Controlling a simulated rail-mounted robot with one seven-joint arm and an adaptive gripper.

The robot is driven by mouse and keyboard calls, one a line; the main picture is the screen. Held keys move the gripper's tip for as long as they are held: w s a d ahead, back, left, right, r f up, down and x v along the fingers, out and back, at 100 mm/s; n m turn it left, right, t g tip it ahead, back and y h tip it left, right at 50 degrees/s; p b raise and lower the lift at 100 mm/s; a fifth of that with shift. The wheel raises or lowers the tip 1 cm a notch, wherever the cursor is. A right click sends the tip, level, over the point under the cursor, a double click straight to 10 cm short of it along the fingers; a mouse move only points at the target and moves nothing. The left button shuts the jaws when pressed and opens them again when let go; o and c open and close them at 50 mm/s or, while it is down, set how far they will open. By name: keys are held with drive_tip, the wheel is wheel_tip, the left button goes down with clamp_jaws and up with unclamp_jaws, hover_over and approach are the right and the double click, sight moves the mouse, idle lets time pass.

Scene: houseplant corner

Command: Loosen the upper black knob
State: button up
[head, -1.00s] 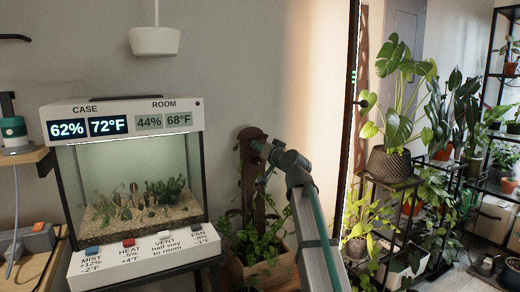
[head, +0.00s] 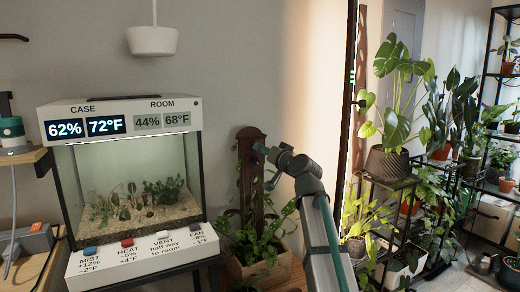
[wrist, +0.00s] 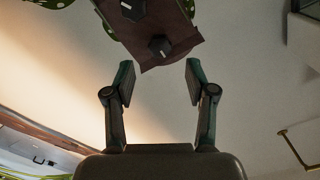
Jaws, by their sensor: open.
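A dark brown wooden post (head: 246,190) with a rounded top stands in a planter box in the head view. In the wrist view its end shows as a brown board (wrist: 185,28) with two black knobs. My gripper (wrist: 159,78) is open and empty. The near knob lies beyond the fingertips, roughly between their lines, apart from both. In the head view my gripper (head: 264,164) is just right of the post's upper part. The knobs are not distinguishable there.
A planter box (head: 262,264) with trailing leaves is at the post's foot. A glass case (head: 130,165) with displays and buttons stands left. A plant rack (head: 385,215) stands right. A white hanging fixture (head: 152,41) is above. Bare wall lies behind the post.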

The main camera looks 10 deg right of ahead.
drive_tip(key=v, duration=0.6)
drive_tip(key=shift+s, duration=0.4)
drive_tip(key=shift+d, duration=0.1)
